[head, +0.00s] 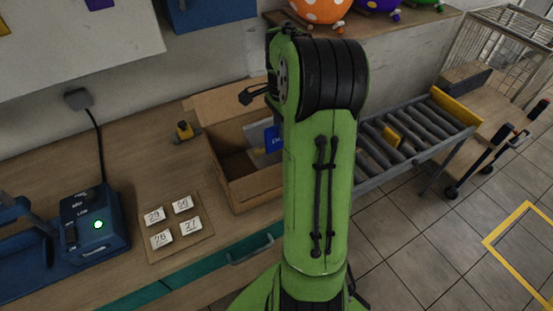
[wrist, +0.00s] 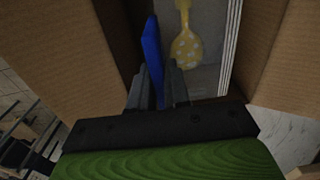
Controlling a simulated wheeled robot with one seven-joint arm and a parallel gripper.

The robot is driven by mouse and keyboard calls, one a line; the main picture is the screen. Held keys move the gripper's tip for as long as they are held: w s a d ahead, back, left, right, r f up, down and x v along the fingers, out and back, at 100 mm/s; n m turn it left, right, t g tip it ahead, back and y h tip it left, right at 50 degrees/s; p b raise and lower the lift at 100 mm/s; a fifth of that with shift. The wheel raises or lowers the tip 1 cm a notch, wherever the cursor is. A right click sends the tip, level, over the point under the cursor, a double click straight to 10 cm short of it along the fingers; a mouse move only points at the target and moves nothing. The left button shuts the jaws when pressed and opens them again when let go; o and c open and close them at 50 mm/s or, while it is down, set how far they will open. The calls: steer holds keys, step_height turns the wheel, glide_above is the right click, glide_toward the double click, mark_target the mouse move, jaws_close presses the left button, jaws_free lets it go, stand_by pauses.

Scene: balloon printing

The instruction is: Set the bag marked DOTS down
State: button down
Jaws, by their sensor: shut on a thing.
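My gripper (wrist: 158,85) is shut on a thin blue bag (wrist: 152,48), seen edge-on between the fingers in the wrist view. In the head view the blue bag (head: 273,138) shows beside my green arm, with white lettering that seems to start with D; the rest is hidden. The bag is at the open cardboard box (head: 222,168), whose walls (wrist: 275,45) stand on both sides in the wrist view. Whether the bag touches the box floor I cannot tell. My gripper is hidden behind my arm in the head view.
A grey sheet or bag with a yellow dotted balloon picture (wrist: 185,48) lies in the box, beside white stacked edges (wrist: 230,48). Number cards (head: 162,238), a blue device (head: 93,222) and a small yellow-black object (head: 184,131) are on the bench. A roller conveyor (head: 410,140) stands right.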

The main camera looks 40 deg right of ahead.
mark_target(281, 147)
step_height(281, 147, down, 7)
steer(key=shift+f+b, duration=0.1)
steer(key=shift+b, duration=0.35)
steer(key=shift+f, duration=0.2)
steer(key=c, duration=1.1)
jaws_free()
steer(key=shift+r, duration=0.1)
